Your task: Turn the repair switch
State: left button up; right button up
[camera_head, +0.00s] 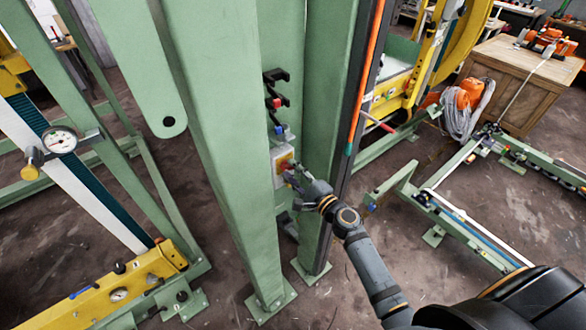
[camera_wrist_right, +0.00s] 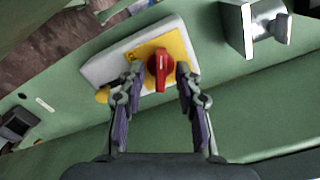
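The repair switch is a red rotary knob (camera_wrist_right: 160,68) on a yellow plate (camera_wrist_right: 138,54) on a light grey box (camera_wrist_right: 103,70). The box is mounted on a green post and also shows in the head view (camera_head: 278,180). In the right wrist view the knob's red handle points down the picture, toward my gripper. My right gripper (camera_wrist_right: 158,74) is open, with one finger on each side of the knob and small gaps visible. In the head view my right gripper (camera_head: 296,178) is at the front of the box and partly hides the knob. My left gripper is not in view.
Green posts (camera_head: 222,150) stand close to the left of the switch and behind it. A metal block (camera_wrist_right: 252,27) sticks out beside the box. Black brackets with red and blue parts (camera_head: 275,102) are above it. An orange strip and dark rail (camera_head: 362,100) run to the right.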

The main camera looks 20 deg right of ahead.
jog(key=shift+c, duration=0.4)
grip_shut()
jog(key=n+b, duration=0.5)
jog(key=shift+f, duration=0.1)
jog(key=shift+o, duration=0.4)
grip_release()
